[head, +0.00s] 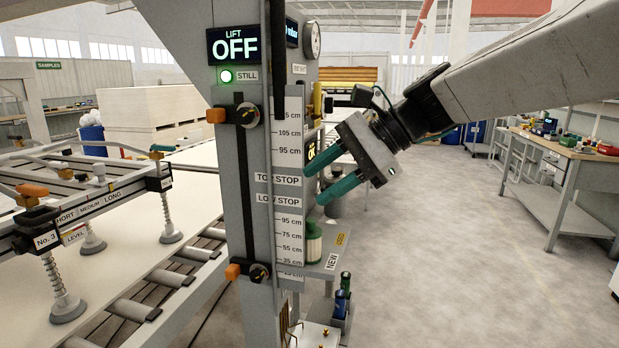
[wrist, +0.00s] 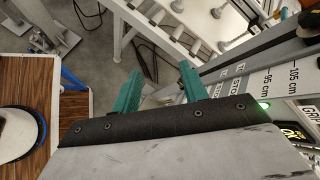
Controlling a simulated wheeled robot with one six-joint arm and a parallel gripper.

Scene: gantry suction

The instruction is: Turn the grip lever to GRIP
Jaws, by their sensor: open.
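The grey column (head: 231,170) stands in the middle of the head view. A yellow upright handle (head: 317,101) shows on its right side, partly behind the arm; I cannot tell if it is the grip lever. In the wrist view, a plate with a partly cut-off GRIP label (wrist: 309,111) is at the right edge. The lever's setting cannot be read. My gripper (head: 318,181) is open and empty, with its green fingers pointing left towards the column's scale. In the wrist view the fingers (wrist: 160,74) are apart with nothing between them.
The LIFT display (head: 234,46) reads OFF above a green STILL lamp (head: 226,76). Orange-ended stops (head: 215,115) stick out from the column. A small shelf (head: 325,258) is below my gripper. A suction frame (head: 90,195) is at left, a workbench (head: 570,150) at right.

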